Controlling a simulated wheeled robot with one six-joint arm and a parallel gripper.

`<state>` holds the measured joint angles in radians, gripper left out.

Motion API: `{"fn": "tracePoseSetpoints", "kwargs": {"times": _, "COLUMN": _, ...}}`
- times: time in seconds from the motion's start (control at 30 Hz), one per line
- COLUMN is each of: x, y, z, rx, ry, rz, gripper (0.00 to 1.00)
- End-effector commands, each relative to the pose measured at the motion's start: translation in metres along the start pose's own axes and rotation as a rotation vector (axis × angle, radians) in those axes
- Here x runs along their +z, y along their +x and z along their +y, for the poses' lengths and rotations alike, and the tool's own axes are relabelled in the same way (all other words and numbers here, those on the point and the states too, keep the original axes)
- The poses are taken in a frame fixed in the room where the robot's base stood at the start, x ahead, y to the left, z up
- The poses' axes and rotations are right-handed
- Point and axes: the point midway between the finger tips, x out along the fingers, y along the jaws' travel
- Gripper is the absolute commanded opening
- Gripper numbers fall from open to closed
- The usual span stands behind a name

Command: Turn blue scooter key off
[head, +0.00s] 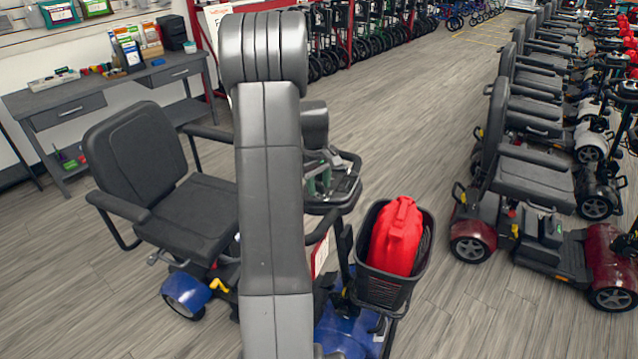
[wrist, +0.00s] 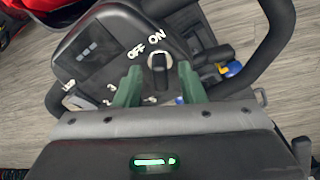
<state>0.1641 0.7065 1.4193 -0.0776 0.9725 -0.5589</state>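The blue scooter (head: 187,293) stands in front of me, with a black seat and blue body panels. Its tiller console (head: 345,190) is partly hidden behind my arm. In the wrist view the console shows a dark key knob (wrist: 159,61) with white OFF and ON labels beside it, OFF left and ON right. My gripper (wrist: 158,68) is open, its two green fingers on either side of the knob with gaps showing. Whether the fingertips are down at knob height is unclear. In the head view the green fingers (head: 322,178) show over the console.
A black basket (head: 378,283) with a red bag (head: 397,237) hangs on the scooter's front. A row of scooters, the nearest dark red (head: 473,238), stands at right. A grey desk (head: 62,112) stands at back left. Open floor lies between.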

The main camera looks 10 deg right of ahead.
Motion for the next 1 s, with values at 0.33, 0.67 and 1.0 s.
{"fn": "tracePoseSetpoints", "kwargs": {"times": 0.33, "x": 0.0002, "y": 0.0034, "z": -0.0001, "rx": 0.000, "ry": 0.000, "rz": 0.000, "gripper": 0.32}}
{"fn": "tracePoseSetpoints", "kwargs": {"times": 0.67, "x": 0.0001, "y": 0.0031, "z": -0.0001, "rx": 0.000, "ry": -0.002, "rz": 0.000, "gripper": 0.00}}
{"fn": "tracePoseSetpoints", "kwargs": {"times": 1.0, "x": 0.0001, "y": 0.0024, "z": 0.0005, "rx": -0.013, "ry": -0.099, "rz": -0.001, "gripper": 0.00}}
